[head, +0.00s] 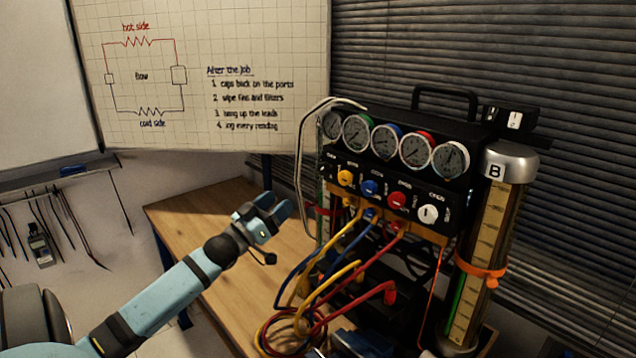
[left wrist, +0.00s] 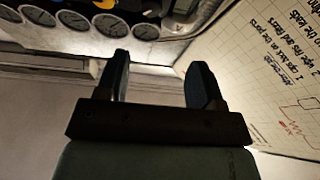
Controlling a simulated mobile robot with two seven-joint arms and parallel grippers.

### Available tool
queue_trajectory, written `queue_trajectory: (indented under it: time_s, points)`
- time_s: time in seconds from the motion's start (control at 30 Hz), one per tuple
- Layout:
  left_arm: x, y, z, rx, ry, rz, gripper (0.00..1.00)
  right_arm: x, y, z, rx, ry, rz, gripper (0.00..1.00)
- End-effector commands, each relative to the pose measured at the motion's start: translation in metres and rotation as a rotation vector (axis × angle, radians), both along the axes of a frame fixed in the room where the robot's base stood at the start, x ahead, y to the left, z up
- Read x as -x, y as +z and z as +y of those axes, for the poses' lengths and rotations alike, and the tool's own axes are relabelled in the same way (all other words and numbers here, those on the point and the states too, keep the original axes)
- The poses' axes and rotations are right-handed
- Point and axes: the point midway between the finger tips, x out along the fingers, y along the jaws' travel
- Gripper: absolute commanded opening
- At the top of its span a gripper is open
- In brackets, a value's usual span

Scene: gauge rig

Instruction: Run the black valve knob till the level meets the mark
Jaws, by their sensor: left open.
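The gauge rig (head: 400,165) stands on the wooden bench, with yellow (head: 345,177), blue (head: 370,187), red (head: 397,200) and white (head: 428,214) knobs. I cannot make out a black knob against its dark panel. The sight tube marked B (head: 490,225), at the right, has a scale and an orange band (head: 481,271); I cannot tell the liquid level. Another tube is mostly hidden behind hoses at the rig's left. My left gripper (head: 274,209) is open and empty, left of the rig and apart from it. Its two fingers (left wrist: 160,82) show in the left wrist view.
Yellow, blue and red hoses (head: 300,318) hang from the rig and coil at its front. Several dial gauges (head: 386,138) line its top. The bench (head: 200,215) is clear at its left. A whiteboard (head: 200,75) and blinds (head: 560,70) stand behind.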

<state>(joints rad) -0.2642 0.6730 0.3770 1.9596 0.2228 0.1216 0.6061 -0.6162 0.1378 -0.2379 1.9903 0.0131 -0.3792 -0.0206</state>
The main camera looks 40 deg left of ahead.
Motion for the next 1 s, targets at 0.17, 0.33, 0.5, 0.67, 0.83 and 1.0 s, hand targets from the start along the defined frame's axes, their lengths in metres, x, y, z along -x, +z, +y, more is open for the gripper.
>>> queue_trajectory:
  time_s: [0.17, 0.33, 0.5, 0.67, 0.83, 1.0]
  points:
    - [-0.001, -0.004, -0.008, -0.056, -0.031, -0.023, 0.61, -0.001, -0.001, 0.0, 0.0, 0.002, -0.003, 0.0]
    - [-0.019, 0.006, -0.009, -0.055, -0.03, -0.025, 0.61, -0.002, 0.006, 0.0, -0.001, 0.001, -0.008, 0.0]
    - [-0.048, 0.019, -0.012, -0.056, -0.03, -0.026, 0.61, -0.003, 0.013, -0.002, 0.001, -0.001, -0.012, 0.0]
    - [-0.075, 0.031, -0.014, -0.054, -0.028, -0.025, 0.61, -0.003, 0.019, -0.003, 0.002, -0.003, -0.011, 0.0]
    - [-0.101, 0.041, -0.016, -0.055, -0.028, -0.024, 0.61, -0.003, 0.023, -0.003, 0.003, -0.003, -0.009, 0.0]
    - [-0.118, 0.047, -0.018, -0.055, -0.029, -0.023, 0.61, -0.002, 0.025, -0.003, 0.004, -0.003, -0.006, 0.0]
